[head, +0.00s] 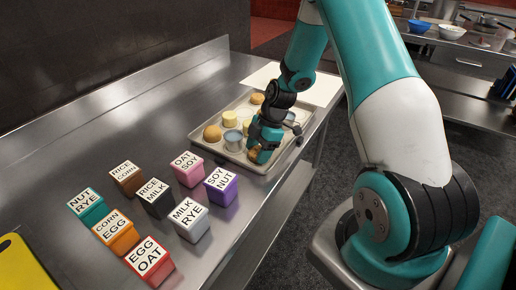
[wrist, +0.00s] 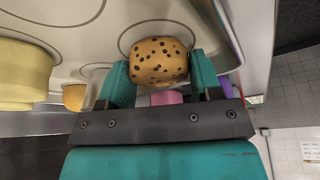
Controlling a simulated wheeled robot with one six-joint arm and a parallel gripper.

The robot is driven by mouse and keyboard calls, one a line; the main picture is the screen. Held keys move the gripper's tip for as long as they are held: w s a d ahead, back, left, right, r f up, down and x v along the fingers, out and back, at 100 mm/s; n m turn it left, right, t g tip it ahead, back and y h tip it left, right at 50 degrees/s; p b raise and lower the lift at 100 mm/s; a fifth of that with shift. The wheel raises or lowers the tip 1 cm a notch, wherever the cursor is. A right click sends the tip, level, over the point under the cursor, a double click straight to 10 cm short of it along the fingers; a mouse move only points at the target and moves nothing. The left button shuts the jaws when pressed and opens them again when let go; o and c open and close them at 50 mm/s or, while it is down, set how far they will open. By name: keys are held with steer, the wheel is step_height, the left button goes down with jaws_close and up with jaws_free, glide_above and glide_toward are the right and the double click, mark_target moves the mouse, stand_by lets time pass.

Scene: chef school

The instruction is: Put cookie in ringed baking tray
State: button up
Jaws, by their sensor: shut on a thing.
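My gripper (head: 264,144) is over the near side of the tray in the head view. In the wrist view, my gripper (wrist: 158,72) is shut on a tan, dark-speckled cookie (wrist: 158,58), with one teal finger on each side. The cookie is mostly hidden by the fingers in the head view. The pale ringed baking tray (wrist: 105,42) shows thin circles in the wrist view, and one ring lies around or behind the cookie. I cannot tell whether the cookie touches the tray. The tray (head: 203,146) lies on the steel counter in the head view.
The tray also holds an orange-brown round piece (head: 212,133), a pale yellow piece (head: 230,118), a grey-blue cup-like piece (head: 232,140) and others. Several labelled cubes, such as a purple one (head: 221,187), stand left of the tray. The counter's edge is close on the right.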

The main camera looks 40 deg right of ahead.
steer(key=shift+f, duration=0.1)
steer(key=o, duration=0.9)
steer(key=w+b+v, duration=0.1)
steer(key=b+v, duration=0.2)
steer(key=v, duration=0.9)
steer(key=s+a+r+m, duration=0.2)
steer(key=s+a+r, duration=0.15)
steer(key=a, duration=0.45)
steer(key=s+a+r+m, duration=0.1)
steer(key=s+a+r, duration=0.1)
steer(key=a+r, duration=0.35)
steer(key=s+a+r+m, duration=0.2)
steer(key=s+a+m, duration=0.4)
steer(key=s+a, duration=0.7)
steer(key=s, duration=0.4)
steer(key=shift+r+g, duration=0.15)
steer(key=shift+g, duration=0.25)
steer(key=shift+a, duration=0.1)
